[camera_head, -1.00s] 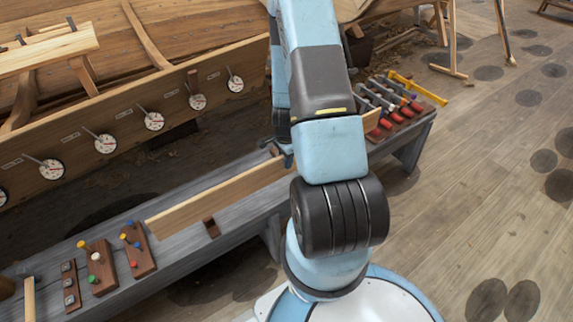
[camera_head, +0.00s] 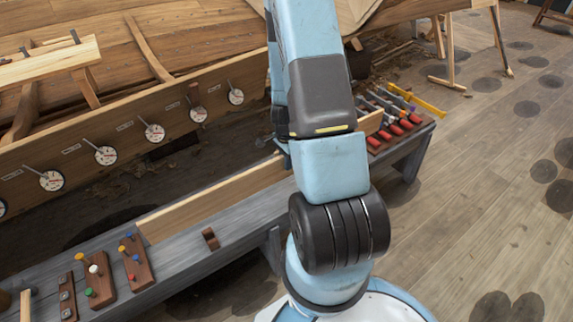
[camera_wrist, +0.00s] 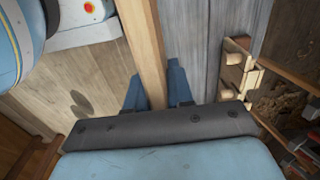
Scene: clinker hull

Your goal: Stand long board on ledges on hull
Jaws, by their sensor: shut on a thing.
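The long board (camera_head: 215,200) is a pale plank on edge above the grey bench, running diagonally behind my arm. My gripper (camera_wrist: 156,90) is shut on it, with one blue finger on each side in the wrist view, where the board (camera_wrist: 146,45) also shows. In the head view my arm mostly hides the gripper and the middle of the board. The clinker hull (camera_head: 190,35) lies behind the bench, across the upper left. I cannot clearly pick out its ledges.
The grey bench (camera_head: 170,270) carries a small brown block (camera_head: 210,238), peg blocks (camera_head: 136,262) and red-handled tools (camera_head: 395,115). A beam with several round dials (camera_head: 154,132) runs between bench and hull. Another pale plank (camera_head: 45,63) sits at upper left.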

